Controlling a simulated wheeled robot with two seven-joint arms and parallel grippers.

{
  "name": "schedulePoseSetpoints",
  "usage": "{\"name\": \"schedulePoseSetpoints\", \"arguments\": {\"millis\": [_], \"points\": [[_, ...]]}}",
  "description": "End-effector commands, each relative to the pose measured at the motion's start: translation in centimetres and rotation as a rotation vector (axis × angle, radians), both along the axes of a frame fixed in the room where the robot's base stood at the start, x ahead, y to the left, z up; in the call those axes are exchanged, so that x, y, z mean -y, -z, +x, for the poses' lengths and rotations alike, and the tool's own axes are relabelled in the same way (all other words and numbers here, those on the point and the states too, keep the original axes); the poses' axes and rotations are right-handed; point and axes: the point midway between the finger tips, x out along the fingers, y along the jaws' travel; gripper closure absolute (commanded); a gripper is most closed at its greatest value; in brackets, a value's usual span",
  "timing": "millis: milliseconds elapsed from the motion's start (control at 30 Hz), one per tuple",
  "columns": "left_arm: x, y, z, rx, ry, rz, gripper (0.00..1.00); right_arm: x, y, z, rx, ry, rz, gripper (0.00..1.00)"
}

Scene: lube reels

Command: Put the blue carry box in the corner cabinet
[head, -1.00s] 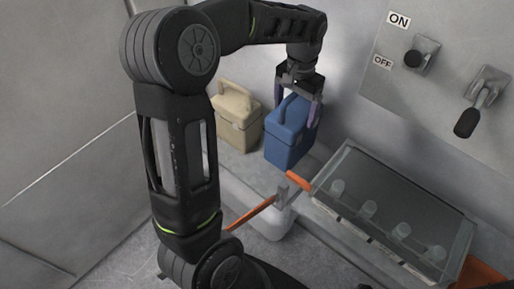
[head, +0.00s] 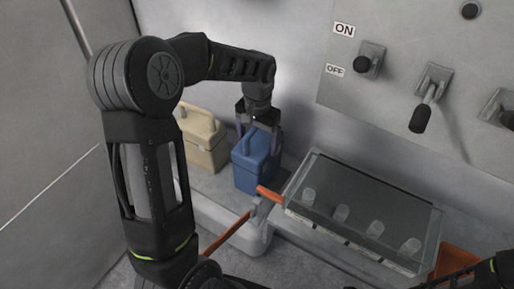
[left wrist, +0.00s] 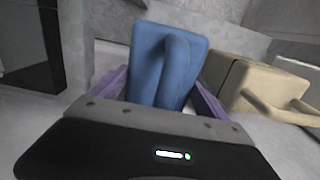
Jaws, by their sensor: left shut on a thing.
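The blue carry box (head: 256,165) stands upright near the back wall in the head view, beside a beige carry box. My left gripper (head: 259,142) comes down on it from above, with a purple finger on either side, and is shut on it. In the left wrist view the blue box (left wrist: 148,62) fills the space between the fingers, its handle toward the camera. Whether its bottom touches the surface is hard to tell. I cannot identify a corner cabinet for certain. Only a bit of dark arm at the lower right edge may be my right arm; its gripper is out of view.
The beige carry box (head: 203,142) is close at the left of the blue one. A glass-topped case (head: 375,205) with several small cups is at the right. An orange-handled tool (head: 228,234) lies in front, over a white container (head: 242,238). Switches (head: 371,58) are on the wall panel.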

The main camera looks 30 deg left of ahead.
Motion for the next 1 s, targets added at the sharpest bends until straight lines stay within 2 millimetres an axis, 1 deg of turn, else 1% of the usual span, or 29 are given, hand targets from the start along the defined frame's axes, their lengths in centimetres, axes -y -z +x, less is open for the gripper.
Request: {"name": "schedulePoseSetpoints", "arguments": {"millis": [167, 400, 467, 733, 867, 900, 1000], "points": [[0.0, 0.2, 0.0, 0.001, 0.0, 0.0, 0.87, 0.0, 0.0, 0.0, 0.0, 0.0, 0.0, 0.64], [0.0, 3.1, 0.0, -0.002, 0.0, 0.0, 0.87, 0.0, -0.3, 0.0, 0.0, 0.0, 0.0, 0.64], [0.0, 3.5, 0.0, 0.0, 0.0, 0.0, 0.87, 0.0, -0.3, 0.0, 0.0, 0.0, 0.0, 0.64], [0.0, 3.6, 0.0, 0.002, 0.0, 0.0, 0.87, 0.0, -0.2, 0.0, 0.0, 0.0, 0.0, 0.64], [0.0, 4.0, 0.0, 0.002, 0.0, 0.0, 0.87, 0.0, 0.1, 0.0, 0.0, 0.0, 0.0, 0.64], [0.0, 4.0, 0.0, 0.0, 0.0, 0.0, 0.11, 0.0, 0.0, 0.0, 0.0, 0.0, 0.0, 0.64], [0.0, 4.0, 0.0, 0.0, 0.0, 0.0, 0.03, 0.0, 0.0, 0.0, 0.0, 0.0, 0.0, 0.64]]}}
